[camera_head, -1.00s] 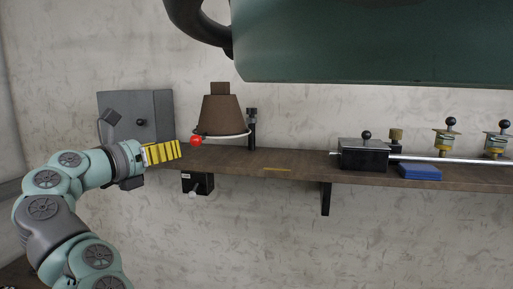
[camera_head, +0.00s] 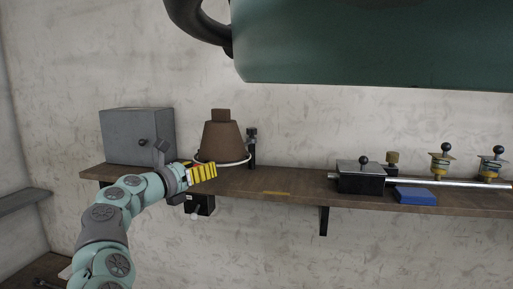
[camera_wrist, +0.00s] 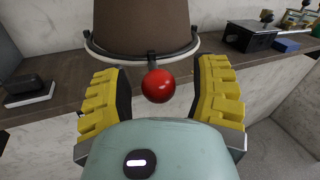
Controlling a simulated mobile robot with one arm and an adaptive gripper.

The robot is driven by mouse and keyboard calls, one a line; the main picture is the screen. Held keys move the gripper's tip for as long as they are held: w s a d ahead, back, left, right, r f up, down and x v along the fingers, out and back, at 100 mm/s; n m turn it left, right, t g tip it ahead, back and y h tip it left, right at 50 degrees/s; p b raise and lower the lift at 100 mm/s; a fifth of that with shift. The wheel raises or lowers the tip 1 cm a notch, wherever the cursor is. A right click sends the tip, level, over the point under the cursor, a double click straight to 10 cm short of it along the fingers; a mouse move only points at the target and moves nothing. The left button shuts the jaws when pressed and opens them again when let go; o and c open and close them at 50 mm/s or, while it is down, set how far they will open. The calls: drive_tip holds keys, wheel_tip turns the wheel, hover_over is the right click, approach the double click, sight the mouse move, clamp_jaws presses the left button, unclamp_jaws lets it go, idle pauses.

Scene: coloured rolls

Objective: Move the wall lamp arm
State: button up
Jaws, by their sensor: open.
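The lamp has a brown cone-shaped shade (camera_head: 222,141) with a pale ring at its base, above the left part of the wall shelf. A red ball knob (camera_wrist: 158,86) juts from its front on a short dark stem. My gripper (camera_head: 203,172) is at the lamp's front left, its yellow fingers spread. In the wrist view, the open fingers stand either side of the red knob, with a gap on each side. The knob is hidden behind my gripper in the head view. The shade's top is cut off in the wrist view.
The brown wall shelf (camera_head: 300,183) also bears a grey box (camera_head: 130,138) at left, and a black block (camera_head: 360,177), blue block (camera_head: 415,196) and metal rod at right. A black switch box (camera_head: 203,205) hangs below. A large green body (camera_head: 380,45) fills the top.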

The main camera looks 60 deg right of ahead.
drive_tip(key=shift+d+p, duration=0.3)
drive_tip(key=shift+d, duration=0.25)
drive_tip(key=shift+f, duration=0.1)
drive_tip(key=shift+o, duration=0.4)
clamp_jaws()
